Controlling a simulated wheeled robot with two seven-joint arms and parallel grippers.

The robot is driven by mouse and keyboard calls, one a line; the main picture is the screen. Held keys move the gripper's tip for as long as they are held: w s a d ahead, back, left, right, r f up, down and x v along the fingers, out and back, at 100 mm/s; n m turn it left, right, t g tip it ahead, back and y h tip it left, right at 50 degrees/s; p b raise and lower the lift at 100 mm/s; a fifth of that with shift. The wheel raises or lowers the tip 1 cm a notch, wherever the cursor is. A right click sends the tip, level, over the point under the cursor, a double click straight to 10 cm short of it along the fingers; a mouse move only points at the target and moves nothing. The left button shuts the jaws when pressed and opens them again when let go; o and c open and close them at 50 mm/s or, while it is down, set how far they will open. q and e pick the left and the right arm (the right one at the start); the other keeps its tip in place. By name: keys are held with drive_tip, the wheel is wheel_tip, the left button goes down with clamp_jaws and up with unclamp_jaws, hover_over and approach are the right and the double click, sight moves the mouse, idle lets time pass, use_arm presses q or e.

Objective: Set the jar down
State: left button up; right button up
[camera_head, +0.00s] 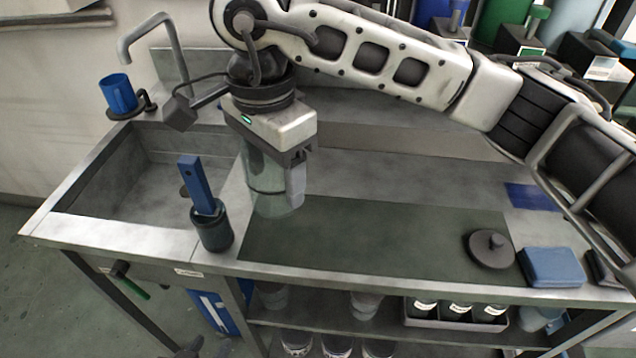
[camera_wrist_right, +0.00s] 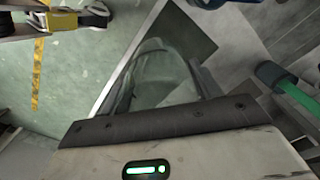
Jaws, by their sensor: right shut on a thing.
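A clear glass jar (camera_head: 262,172) hangs upright under my right gripper (camera_head: 284,182), which is shut on it. The jar is over the left end of the dark mat (camera_head: 370,236) on the steel counter; whether its base touches the counter is hard to tell. In the right wrist view the see-through jar (camera_wrist_right: 150,78) shows beyond the gripper's housing. A round dark lid (camera_head: 489,249) with a knob lies at the mat's right end. My left gripper is not clearly in view.
A dark cup (camera_head: 214,233) holding a blue-handled tool stands left of the jar, near the front edge. The sink (camera_head: 150,185), its tap and a blue mug (camera_head: 118,93) are further left. A blue block (camera_head: 552,267) lies at the right. The mat's middle is clear.

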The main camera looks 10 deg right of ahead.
drive_tip(key=shift+s+a+r, duration=0.1)
drive_tip(key=shift+a+r, duration=0.15)
drive_tip(key=shift+a, duration=0.25)
drive_tip(key=shift+s+a+r, duration=0.1)
drive_tip(key=shift+a+r, duration=0.1)
drive_tip(key=shift+a, duration=0.3)
drive_tip(key=d+f+n, duration=0.3)
drive_tip(key=d, duration=0.4)
drive_tip(key=d+f+n, duration=0.3)
drive_tip(key=d+n, duration=0.1)
drive_tip(key=d, duration=0.2)
drive_tip(key=s+d+f+n, duration=0.1)
drive_tip(key=d+f+n, duration=0.2)
drive_tip(key=d, duration=0.4)
drive_tip(key=shift+d+f+n, duration=0.35)
drive_tip(key=shift+f+n, duration=0.05)
drive_tip(key=shift+n, duration=0.1)
